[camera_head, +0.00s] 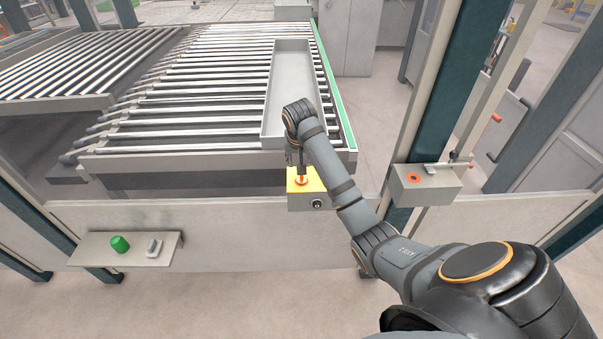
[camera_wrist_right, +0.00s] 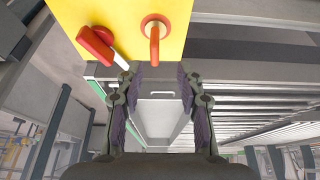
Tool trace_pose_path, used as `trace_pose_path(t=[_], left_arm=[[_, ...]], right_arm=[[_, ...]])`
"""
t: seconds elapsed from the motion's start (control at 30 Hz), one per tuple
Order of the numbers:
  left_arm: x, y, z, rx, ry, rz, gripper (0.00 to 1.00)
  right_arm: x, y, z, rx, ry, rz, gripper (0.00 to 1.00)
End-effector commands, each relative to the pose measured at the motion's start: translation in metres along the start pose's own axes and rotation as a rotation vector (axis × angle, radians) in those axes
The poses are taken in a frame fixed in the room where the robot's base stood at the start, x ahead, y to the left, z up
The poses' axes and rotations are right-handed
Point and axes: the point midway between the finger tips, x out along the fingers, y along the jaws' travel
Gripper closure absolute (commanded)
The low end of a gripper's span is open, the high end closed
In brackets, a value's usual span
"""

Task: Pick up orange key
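An orange key-like piece (camera_wrist_right: 154,45) stands in a round orange collar on a yellow panel in the right wrist view. Beside it on the same panel is a red-handled piece (camera_wrist_right: 98,46) with a pale metal end. In the head view, the yellow-topped box (camera_head: 317,187) sits on the front rail, with an orange piece on it partly hidden by my right gripper (camera_head: 298,158). My right gripper also shows in the wrist view (camera_wrist_right: 160,78); its fingers are apart and empty, just short of the orange piece. My left gripper is out of view.
A roller conveyor (camera_head: 180,125) with a long grey tray (camera_head: 283,110) lies behind the rail. A grey box (camera_head: 425,187) with an orange ring stands at right by a dark post. A shelf (camera_head: 95,252) with a green button (camera_head: 120,244) is at left.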

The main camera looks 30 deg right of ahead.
Motion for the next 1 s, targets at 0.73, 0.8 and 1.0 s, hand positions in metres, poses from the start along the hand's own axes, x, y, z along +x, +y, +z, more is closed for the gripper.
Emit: trace_pose_path(t=[0.73, 0.8, 1.0], left_arm=[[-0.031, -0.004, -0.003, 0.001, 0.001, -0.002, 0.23], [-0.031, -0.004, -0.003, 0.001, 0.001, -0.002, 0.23], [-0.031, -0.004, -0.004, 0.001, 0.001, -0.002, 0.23]], right_arm=[[0.056, 0.007, 0.004, -0.001, 0.002, -0.001, 0.62], [0.056, 0.007, 0.004, -0.001, 0.002, -0.001, 0.70], [0.056, 0.007, 0.004, -0.001, 0.002, -0.001, 0.98]])
